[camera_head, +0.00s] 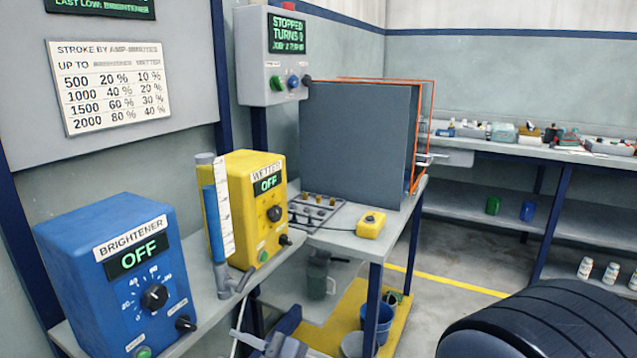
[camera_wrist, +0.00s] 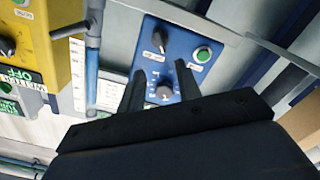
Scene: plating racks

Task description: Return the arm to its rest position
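My gripper (camera_wrist: 160,70) shows in the wrist view with its two dark fingers apart and nothing between them. Beyond the fingers is the front of the blue brightener box (camera_wrist: 207,41), with its dials and a green button. The picture does not show clearly whether the fingers touch the box; they overlap its lower dial in the view. In the head view, the brightener box (camera_head: 75,270) stands at the lower left, its display reading OFF. I cannot make out my gripper for sure in the head view.
The yellow wetter box (camera_head: 240,210), reading OFF, stands beside a clear-and-blue tube (camera_head: 212,215). A grey panel box (camera_head: 270,60) hangs above, reading STOPPED. A large grey cabinet (camera_head: 355,140) stands on the bench behind. A blue bucket (camera_head: 377,325) is on the floor. A shelf bench (camera_head: 480,150) lines the back right.

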